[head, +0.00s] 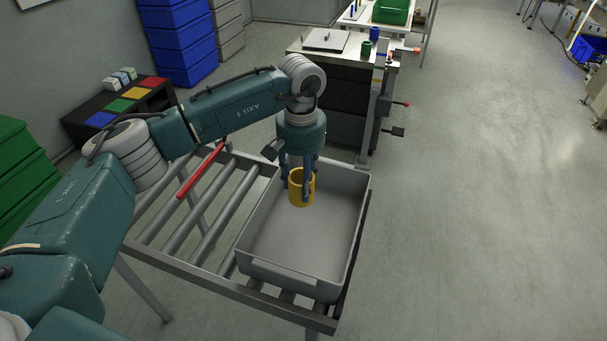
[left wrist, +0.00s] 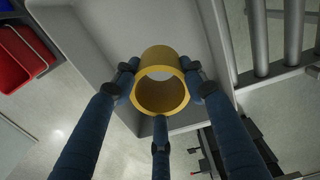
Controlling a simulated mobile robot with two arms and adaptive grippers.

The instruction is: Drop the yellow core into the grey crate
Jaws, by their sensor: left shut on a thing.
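The yellow core (head: 301,188) is a short hollow cylinder. My left gripper (head: 301,184) is shut on it and holds it over the far part of the grey crate (head: 308,225). In the left wrist view the core (left wrist: 161,82) sits between the blue fingers of the gripper (left wrist: 160,90), with the crate (left wrist: 90,38) beyond it. I cannot tell how high the core is above the crate floor. The visible crate floor is bare. My right gripper is not in view.
The crate stands on a roller conveyor (head: 200,215) with a red bar (head: 202,169) across it. A bench (head: 335,60) stands behind. A black shelf (head: 120,110) with coloured squares stands behind the arm at left. The floor at right is clear.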

